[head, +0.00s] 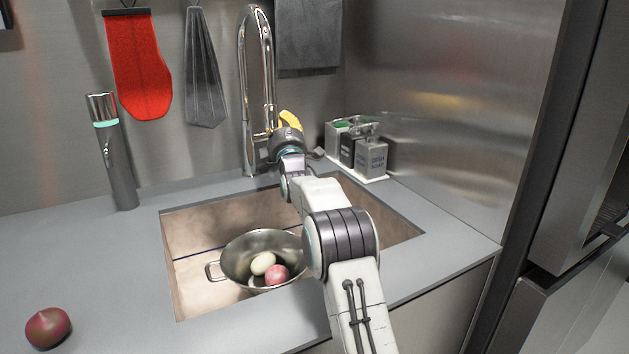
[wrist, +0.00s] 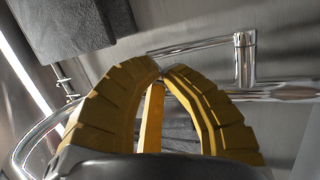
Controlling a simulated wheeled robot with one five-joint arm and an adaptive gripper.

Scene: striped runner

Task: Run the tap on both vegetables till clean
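Two round vegetables, one pale yellow (head: 261,263) and one pinkish red (head: 277,274), lie in a metal pan (head: 237,249) in the sink (head: 192,243). The chrome tap (head: 257,70) stands behind the sink, its tall spout arching up; I see no water running. My gripper (head: 289,120) is up beside the tap's base, well above and behind the pan. In the wrist view its yellow fingertips (wrist: 161,68) come together with nothing visible between them. A thin chrome lever (wrist: 200,43) on a post lies just beyond the tips; I cannot tell whether they touch it.
A reddish onion-like vegetable (head: 48,328) lies on the counter at front left. A grey cylinder (head: 118,165) stands at back left. Several containers sit on a white tray (head: 374,179) right of the tap. A red mitt (head: 140,65) and grey cloths hang behind. The left counter is mostly clear.

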